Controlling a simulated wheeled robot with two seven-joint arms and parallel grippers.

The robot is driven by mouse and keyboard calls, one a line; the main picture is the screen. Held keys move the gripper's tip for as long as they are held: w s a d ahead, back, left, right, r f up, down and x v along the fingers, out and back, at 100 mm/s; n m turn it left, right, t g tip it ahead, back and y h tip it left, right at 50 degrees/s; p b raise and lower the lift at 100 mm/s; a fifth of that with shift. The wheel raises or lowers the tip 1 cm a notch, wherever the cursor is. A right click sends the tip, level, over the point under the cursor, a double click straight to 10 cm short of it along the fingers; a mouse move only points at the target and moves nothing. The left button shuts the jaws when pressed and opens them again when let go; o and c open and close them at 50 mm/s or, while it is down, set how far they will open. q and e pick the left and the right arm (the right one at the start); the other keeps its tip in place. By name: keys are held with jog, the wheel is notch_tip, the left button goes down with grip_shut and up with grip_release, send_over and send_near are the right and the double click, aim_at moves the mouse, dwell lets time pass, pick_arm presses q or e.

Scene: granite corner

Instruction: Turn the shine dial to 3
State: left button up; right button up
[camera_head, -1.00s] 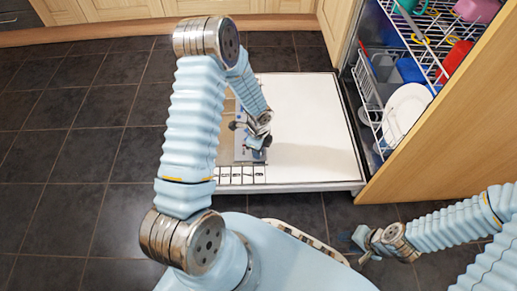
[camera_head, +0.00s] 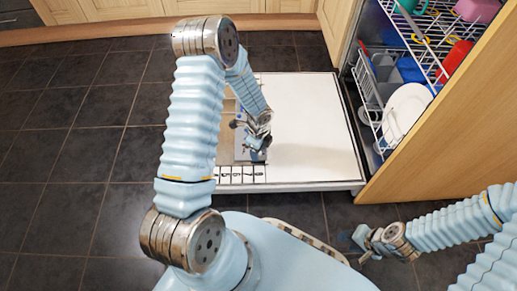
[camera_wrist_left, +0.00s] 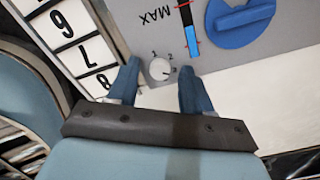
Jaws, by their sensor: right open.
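The shine dial, a small round white knob (camera_wrist_left: 160,69), sits on a grey panel (camera_wrist_left: 120,15) in the left wrist view. Small numbers stand around its upper and right side; its exact pointer direction is too small to tell. My left gripper (camera_wrist_left: 161,75) is open, one blue finger on each side of the dial, with a visible gap at both sides. In the head view my left gripper (camera_head: 257,146) is over the panel on the lowered white door (camera_head: 315,130), and hides the dial. My right gripper (camera_head: 362,243) is open and empty at the lower right, away from the panel.
A large blue knob (camera_wrist_left: 240,20) and a MAX gauge (camera_wrist_left: 190,32) are above the dial. Numbered white keys (camera_wrist_left: 73,20) are at the left. In the head view, racks with dishes such as a white plate (camera_head: 405,110) stand at the right. Dark tiled floor at left is free.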

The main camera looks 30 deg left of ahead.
pick_arm(q)
notch_tip(320, 180, up, 14)
jog(key=p, duration=0.3)
jog(key=shift+f, duration=0.1)
dwell(0.4)
jog(key=s+d+f+n+h+p, duration=0.3)
jog(key=s+d+n+p, duration=0.6)
jog(key=s+d+n, duration=0.5)
jog(key=d+n+h, duration=0.1)
jog(key=d+n, duration=0.1)
jog(key=n, duration=0.3)
jog(key=shift+s+d+n+t, duration=0.25)
jog(key=shift+s+n+t, duration=0.05)
jog(key=shift+s+t, duration=0.1)
jog(key=shift+w, duration=0.1)
jog(key=shift+c, duration=0.3)
